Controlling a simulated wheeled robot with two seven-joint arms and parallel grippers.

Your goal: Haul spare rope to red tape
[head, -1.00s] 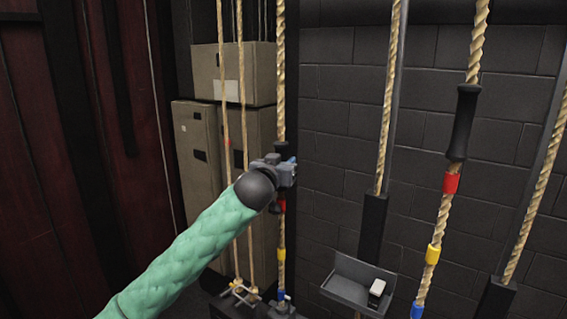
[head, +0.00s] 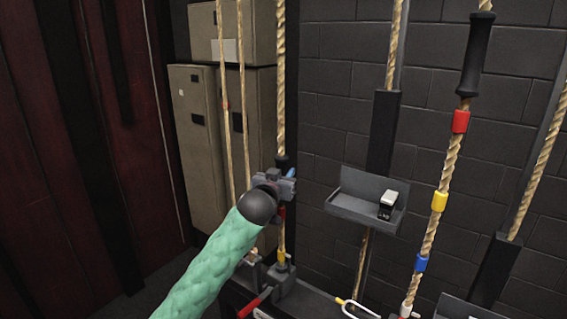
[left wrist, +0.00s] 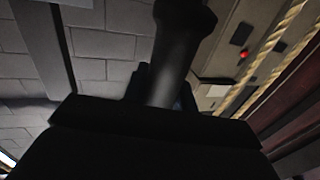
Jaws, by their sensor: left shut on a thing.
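My left gripper (head: 286,186) is shut on the black grip (head: 283,162) of the left thick rope (head: 280,60) in the head view. The grip also fills the middle of the left wrist view (left wrist: 180,50). Just below the gripper, this rope has red tape (head: 283,212), partly hidden. Yellow tape (head: 281,257) shows lower, just above the dark rope fitting (head: 282,285) at the rail. I cannot tell whether this is the spare rope. My right gripper is not in view.
Another rope at right has a black grip (head: 475,55), red tape (head: 460,122), yellow tape (head: 439,201) and blue tape (head: 421,262). A grey tray (head: 350,205) holds a small white-topped object (head: 388,204). A red lever (head: 255,302) is at the rail. Boxes (head: 195,140) stand behind.

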